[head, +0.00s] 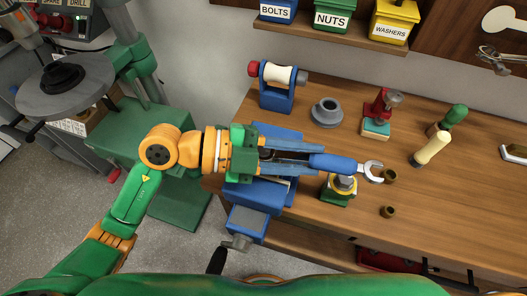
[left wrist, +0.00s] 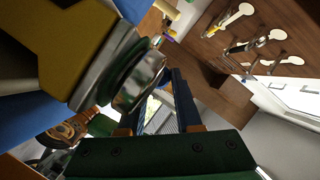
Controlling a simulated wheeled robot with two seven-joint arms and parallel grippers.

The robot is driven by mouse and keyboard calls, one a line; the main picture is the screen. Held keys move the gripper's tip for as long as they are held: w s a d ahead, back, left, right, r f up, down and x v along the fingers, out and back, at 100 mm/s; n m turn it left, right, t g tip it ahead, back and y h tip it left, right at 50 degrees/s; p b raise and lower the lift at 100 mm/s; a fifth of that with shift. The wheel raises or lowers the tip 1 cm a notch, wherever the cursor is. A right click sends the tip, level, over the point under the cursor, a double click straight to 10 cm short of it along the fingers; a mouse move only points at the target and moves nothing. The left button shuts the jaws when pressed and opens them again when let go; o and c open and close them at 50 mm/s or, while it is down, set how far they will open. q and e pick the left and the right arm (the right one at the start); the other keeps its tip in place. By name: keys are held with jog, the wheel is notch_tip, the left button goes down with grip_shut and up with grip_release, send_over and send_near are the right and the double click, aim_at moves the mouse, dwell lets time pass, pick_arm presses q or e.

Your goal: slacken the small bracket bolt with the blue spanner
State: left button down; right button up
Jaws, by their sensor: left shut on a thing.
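The blue spanner (head: 334,163) is held level above the bench, its silver open jaw (head: 371,172) pointing right. My left gripper (head: 308,161) is shut on its handle end. Part of the handle is hidden between the fingers. Just below the spanner stands a green and yellow fixture with a silver bolt head (head: 345,183), partly covered by it. A red bracket (head: 380,103) with a silver bolt-like part stands on a teal block farther back. I cannot tell which bolt is the small bracket bolt.
A blue vise (head: 262,192) lies under my left gripper. A blue stand with a white roll (head: 278,75), a grey flanged part (head: 326,112), brown bushes (head: 387,211) and handled tools (head: 432,147) stand on the bench. Labelled bins (head: 333,18) sit on the shelf behind.

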pick_arm(q)
jog(key=shift+w+d+n+t+y, duration=0.1)
jog(key=shift+w+n+t+y, duration=0.4)
jog(key=shift+n+t, duration=0.65)
jog(key=shift+w+a+n+t+y, duration=0.1)
jog(key=shift+w+n+t+y, duration=0.2)
jog(key=shift+w+n+t, duration=0.8)
jog(key=shift+w+d+n+t+y, duration=0.15)
jog(key=shift+n+t+y, duration=0.25)
jog(key=shift+n+t, duration=0.8)
jog(key=shift+m+t, duration=0.35)
jog(key=shift+m, duration=0.1)
jog(key=shift+s+m+g+h, duration=0.35)
jog(key=shift+m+g, duration=0.25)
jog(key=shift+g, duration=0.2)
jog(key=shift+s+m+g+h, duration=0.35)
jog(key=shift+m+g, duration=0.25)
jog(key=shift+g, duration=0.2)
jog(key=c, duration=1.3)
grip_release()
jog(key=shift+s, duration=0.1)
grip_shut()
